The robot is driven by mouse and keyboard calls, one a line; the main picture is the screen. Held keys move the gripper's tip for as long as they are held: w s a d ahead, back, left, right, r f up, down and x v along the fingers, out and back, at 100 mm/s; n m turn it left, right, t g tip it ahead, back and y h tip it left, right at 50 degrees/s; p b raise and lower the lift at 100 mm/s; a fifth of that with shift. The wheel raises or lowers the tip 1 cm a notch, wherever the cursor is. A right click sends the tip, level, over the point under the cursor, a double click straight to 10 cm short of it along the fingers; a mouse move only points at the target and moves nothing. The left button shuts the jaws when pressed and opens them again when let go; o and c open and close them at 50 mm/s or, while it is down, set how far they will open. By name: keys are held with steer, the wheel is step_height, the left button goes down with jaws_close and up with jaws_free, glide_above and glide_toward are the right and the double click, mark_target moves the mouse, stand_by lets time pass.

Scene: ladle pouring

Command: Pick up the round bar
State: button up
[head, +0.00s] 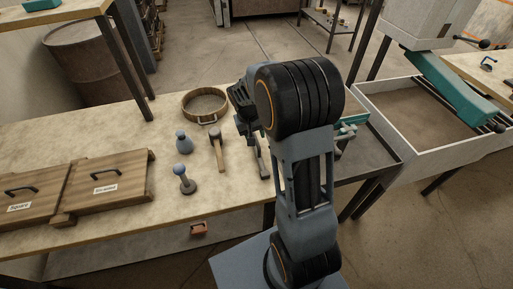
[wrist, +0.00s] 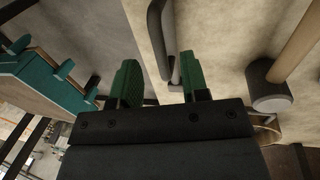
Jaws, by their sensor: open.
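In the wrist view my gripper (wrist: 159,60) is open, with its two green fingers apart. A grey bent round bar (wrist: 156,35) lies on the pale table top just beyond the fingertips. Its near end reaches into the space between the fingers, nearer the right one, and no grip shows. In the head view a grey bar (head: 263,160) lies at the table's right end, partly hidden by my arm. My gripper (head: 242,108) is mostly hidden there.
A wooden-handled mallet (head: 217,148) lies left of the bar; its head (wrist: 271,88) is right of my gripper. A round sieve (head: 205,103), two blue-topped tools (head: 183,142) (head: 184,178) and wooden boxes (head: 110,182) stand on the table (head: 110,128). A sand tray (head: 395,100) is right.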

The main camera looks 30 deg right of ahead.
steer(key=shift+d+f, duration=0.15)
steer(key=shift+f, duration=0.75)
steer(key=shift+d+f, duration=0.15)
steer(key=shift+f, duration=0.7)
jaws_close()
